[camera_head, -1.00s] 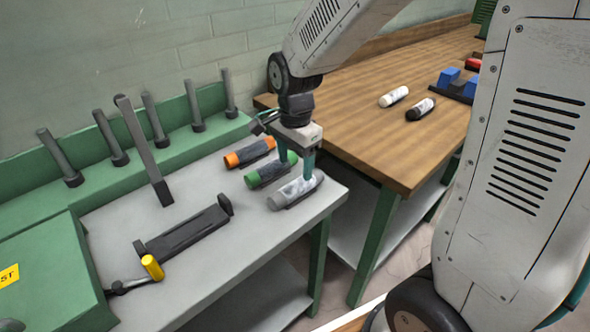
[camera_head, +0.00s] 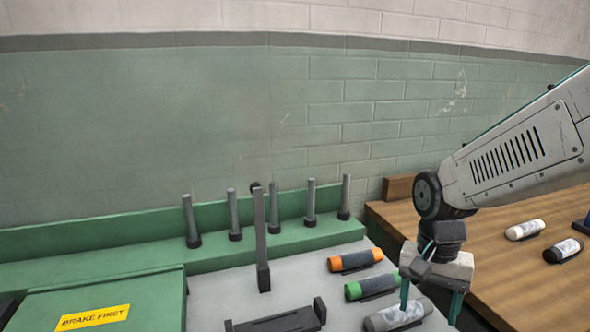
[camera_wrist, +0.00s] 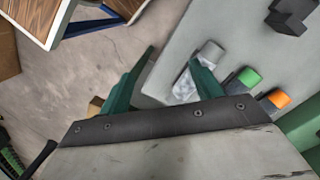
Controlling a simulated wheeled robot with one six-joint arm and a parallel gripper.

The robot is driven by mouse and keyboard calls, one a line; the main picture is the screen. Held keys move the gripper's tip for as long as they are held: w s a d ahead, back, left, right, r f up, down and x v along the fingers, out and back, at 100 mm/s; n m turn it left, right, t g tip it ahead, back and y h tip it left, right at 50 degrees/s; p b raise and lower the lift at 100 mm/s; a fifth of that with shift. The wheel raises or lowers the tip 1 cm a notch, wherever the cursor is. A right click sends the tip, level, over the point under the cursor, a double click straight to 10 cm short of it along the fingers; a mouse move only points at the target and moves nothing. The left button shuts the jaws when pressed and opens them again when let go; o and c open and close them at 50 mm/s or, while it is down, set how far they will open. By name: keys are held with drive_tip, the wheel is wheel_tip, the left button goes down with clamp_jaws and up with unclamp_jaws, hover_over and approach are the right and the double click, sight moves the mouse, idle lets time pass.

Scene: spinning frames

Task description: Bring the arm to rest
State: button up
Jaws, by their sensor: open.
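My gripper (camera_head: 431,305) is at the lower right of the head view, pointing down at the right end of the grey bench. Its two teal fingers are spread apart with nothing held between them. In the wrist view my gripper (camera_wrist: 165,75) also shows open. A grey bobbin (camera_head: 398,314) lies just beside the left finger, and in the wrist view the grey bobbin (camera_wrist: 184,86) is partly covered by a finger. I cannot tell whether they touch.
Green-ended (camera_head: 371,286) and orange-ended (camera_head: 355,260) bobbins lie behind the grey one. A wooden table (camera_head: 535,275) at the right holds white (camera_head: 525,229) and black (camera_head: 563,250) bobbins.

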drive_tip(key=s+d+r+n+t, duration=0.2)
drive_tip(key=s+r+n, duration=0.4)
drive_tip(key=s, duration=0.8)
drive_tip(key=shift+s+d+r+t, duration=0.2)
drive_tip(key=shift+r+t, duration=0.3)
drive_tip(key=shift+r, duration=1.2)
